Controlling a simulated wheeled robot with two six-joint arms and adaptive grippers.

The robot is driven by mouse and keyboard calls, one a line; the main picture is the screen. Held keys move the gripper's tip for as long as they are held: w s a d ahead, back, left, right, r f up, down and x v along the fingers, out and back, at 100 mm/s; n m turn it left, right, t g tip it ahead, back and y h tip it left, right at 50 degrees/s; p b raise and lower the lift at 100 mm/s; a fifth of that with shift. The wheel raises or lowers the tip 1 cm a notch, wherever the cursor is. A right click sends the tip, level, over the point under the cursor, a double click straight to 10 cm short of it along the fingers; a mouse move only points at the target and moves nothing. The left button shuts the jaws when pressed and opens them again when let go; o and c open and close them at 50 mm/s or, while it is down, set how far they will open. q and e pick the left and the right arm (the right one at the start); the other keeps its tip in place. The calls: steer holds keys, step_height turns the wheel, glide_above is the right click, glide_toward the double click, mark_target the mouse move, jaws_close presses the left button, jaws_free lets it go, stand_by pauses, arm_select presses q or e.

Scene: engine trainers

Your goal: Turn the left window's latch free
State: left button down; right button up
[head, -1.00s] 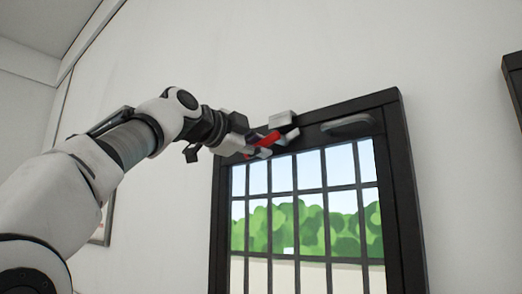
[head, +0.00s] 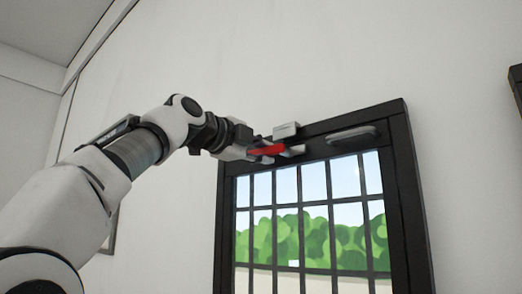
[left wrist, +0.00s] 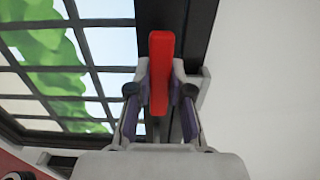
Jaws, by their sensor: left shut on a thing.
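The left window (head: 405,190) has a dark frame with a grid of bars, and its upper part shows in the head view. The red latch (head: 268,149) sits at its top left, lying nearly level. In the left wrist view the latch (left wrist: 161,70) stands upright between the fingers. My left gripper (head: 264,153) is shut on the latch, with one finger on each side in the left wrist view (left wrist: 160,88). The latch's pivot is hidden. My right gripper is not in view.
A grey block (head: 286,130) sits on the top frame just above the latch. Another dark frame (head: 516,95) shows at the right edge. The pale wall above the window is bare.

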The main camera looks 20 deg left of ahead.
arm_select(q)
steer(key=c, duration=1.3)
jaws_free()
steer(key=shift+s+r, duration=0.15)
steer(key=shift+r, duration=0.2)
steer(key=shift+c, duration=0.2)
steer(key=o, duration=0.3)
steer(key=shift+w+f, duration=0.2)
steer(key=shift+w, duration=0.1)
steer(key=shift+f, duration=0.15)
